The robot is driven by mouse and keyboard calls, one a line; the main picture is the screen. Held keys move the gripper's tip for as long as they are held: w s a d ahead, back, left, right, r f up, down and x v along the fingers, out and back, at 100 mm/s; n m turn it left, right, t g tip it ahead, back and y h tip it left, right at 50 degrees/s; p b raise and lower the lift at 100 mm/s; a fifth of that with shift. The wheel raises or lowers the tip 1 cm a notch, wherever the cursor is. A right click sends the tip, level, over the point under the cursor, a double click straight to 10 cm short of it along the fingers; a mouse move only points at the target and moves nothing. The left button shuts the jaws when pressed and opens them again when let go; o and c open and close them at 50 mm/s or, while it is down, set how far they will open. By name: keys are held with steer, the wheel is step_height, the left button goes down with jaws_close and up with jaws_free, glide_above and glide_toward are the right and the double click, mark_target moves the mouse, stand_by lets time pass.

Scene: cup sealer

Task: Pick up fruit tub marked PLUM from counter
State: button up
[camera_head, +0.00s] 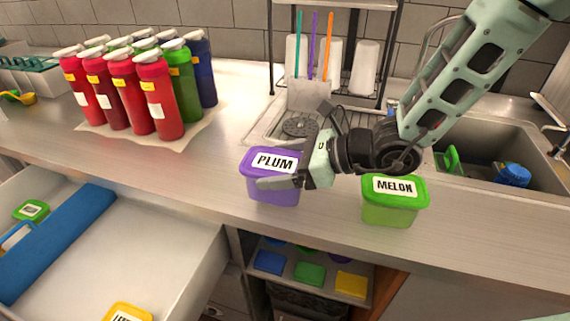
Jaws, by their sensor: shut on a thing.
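The purple tub marked PLUM (259,188) stands on the counter, left of centre, with its white label facing up. My gripper (279,183) comes in from the right and is shut on the tub's right part near the lid. One finger shows across the front of the tub; the far finger is mostly hidden. The tub looks upright, and I cannot tell whether it is lifted off the counter.
A green MELON tub (391,209) stands to the right, below my wrist. Several bottles (157,104) stand on a mat at left. A sink (500,160) is at right, a rack (335,95) behind. An open drawer (150,255) juts out front left.

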steer(key=s+a+b, duration=0.5)
steer(key=s+b, duration=0.6)
steer(key=s, duration=0.3)
